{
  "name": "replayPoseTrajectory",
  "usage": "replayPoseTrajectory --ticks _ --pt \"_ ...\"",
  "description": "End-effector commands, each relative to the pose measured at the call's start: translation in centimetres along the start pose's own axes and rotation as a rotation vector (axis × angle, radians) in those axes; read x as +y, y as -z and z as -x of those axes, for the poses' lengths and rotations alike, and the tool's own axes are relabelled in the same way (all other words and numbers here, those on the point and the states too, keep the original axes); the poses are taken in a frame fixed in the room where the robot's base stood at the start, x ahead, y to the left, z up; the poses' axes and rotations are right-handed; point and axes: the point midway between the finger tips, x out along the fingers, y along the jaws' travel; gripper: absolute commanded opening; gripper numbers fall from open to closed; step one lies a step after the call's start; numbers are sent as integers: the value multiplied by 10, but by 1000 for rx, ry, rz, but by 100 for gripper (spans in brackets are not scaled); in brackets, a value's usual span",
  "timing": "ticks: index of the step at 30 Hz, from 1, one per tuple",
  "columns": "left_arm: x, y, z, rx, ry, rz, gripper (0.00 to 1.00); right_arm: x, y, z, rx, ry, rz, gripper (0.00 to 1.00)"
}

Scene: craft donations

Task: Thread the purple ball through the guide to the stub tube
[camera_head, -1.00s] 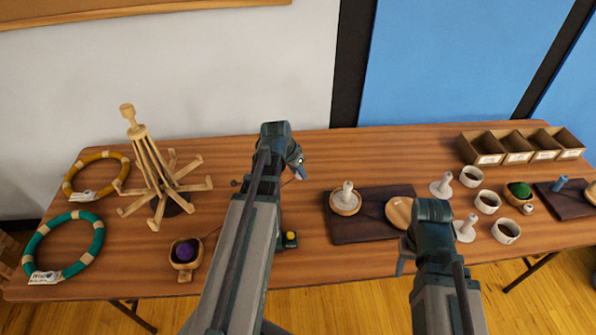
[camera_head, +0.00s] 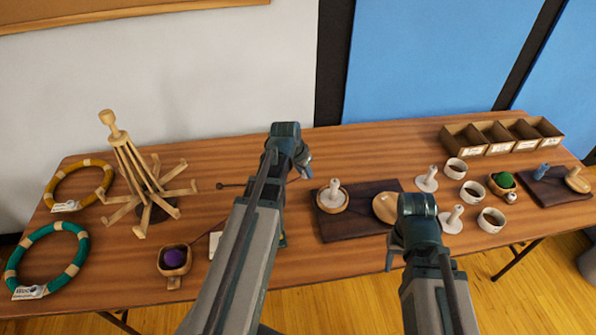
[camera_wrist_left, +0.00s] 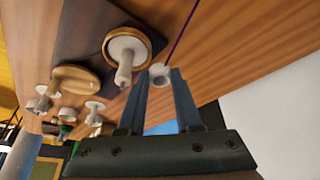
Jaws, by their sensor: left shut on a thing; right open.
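The purple ball (camera_head: 174,257) sits in a wooden bowl (camera_head: 163,263) at the front left. A purple strand (camera_wrist_left: 183,35) runs off the top of the left wrist view from the held piece. My left gripper (camera_head: 304,168) is shut on a small white piece (camera_wrist_left: 160,75), left of and behind the dark board. A white tube (camera_head: 334,189) stands upright on a round wooden base on that board and shows in the left wrist view (camera_wrist_left: 124,70), apart from my fingers. A thin dark rod (camera_head: 235,185), possibly the guide, is partly hidden by my left arm. My right gripper (camera_head: 390,258) is open near the board's front right.
The dark board (camera_head: 345,229) also carries a wooden disc (camera_head: 385,207). White spools, cups and a compartment box (camera_head: 500,136) lie at right. Open tabletop lies behind the board.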

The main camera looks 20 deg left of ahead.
Motion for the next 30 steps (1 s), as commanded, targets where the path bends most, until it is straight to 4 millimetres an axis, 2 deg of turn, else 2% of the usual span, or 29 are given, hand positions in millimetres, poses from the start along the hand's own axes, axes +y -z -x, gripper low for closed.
replayPoseTrajectory --ticks 30 --pt "53 40 -18 -1 0 -2 0 0 0 -2 0 0 0 50"
